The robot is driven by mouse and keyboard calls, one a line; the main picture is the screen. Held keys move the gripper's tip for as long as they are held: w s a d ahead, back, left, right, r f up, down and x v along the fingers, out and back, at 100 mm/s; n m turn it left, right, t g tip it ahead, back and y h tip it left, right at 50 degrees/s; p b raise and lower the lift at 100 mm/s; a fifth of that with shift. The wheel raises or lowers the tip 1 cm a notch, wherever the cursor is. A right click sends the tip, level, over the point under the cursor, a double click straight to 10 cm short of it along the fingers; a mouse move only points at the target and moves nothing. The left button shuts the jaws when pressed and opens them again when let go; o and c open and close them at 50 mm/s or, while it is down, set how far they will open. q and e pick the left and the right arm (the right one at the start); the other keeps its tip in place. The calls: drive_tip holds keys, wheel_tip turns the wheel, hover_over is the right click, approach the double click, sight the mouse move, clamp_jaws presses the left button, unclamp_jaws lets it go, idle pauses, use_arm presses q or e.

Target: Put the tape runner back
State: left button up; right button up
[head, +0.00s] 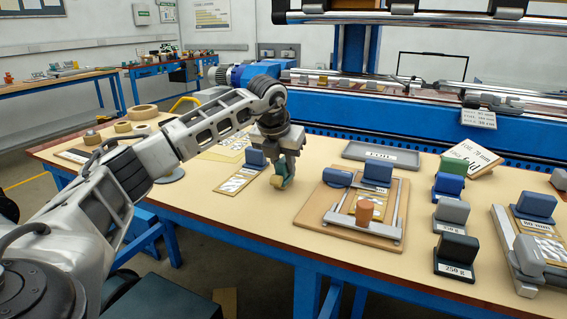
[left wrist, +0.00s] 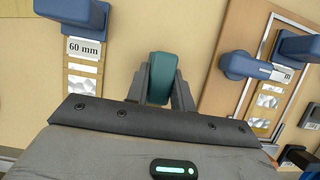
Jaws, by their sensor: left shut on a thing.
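The tape runner (head: 281,183) is a small teal block with a tan part showing low on its side. In the left wrist view the teal tape runner (left wrist: 158,76) sits between the two dark fingers (left wrist: 160,92). A "60 mm" card with a blue-handled block (head: 255,160) is just left of it. Whether the tape runner touches the table I cannot tell. My right gripper is not in view.
Several labelled weights (head: 456,256) stand further right. Tape rolls (head: 142,112) lie at left. The blue winder stands behind.

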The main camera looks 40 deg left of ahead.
sight(275, 178)
use_arm(q)
drive_tip(key=shift+f, duration=0.15)
drive_tip(key=o, duration=1)
drive_tip(key=shift+c, duration=0.2)
drive_tip(key=v, duration=1.2)
drive_tip(key=shift+r, duration=0.25)
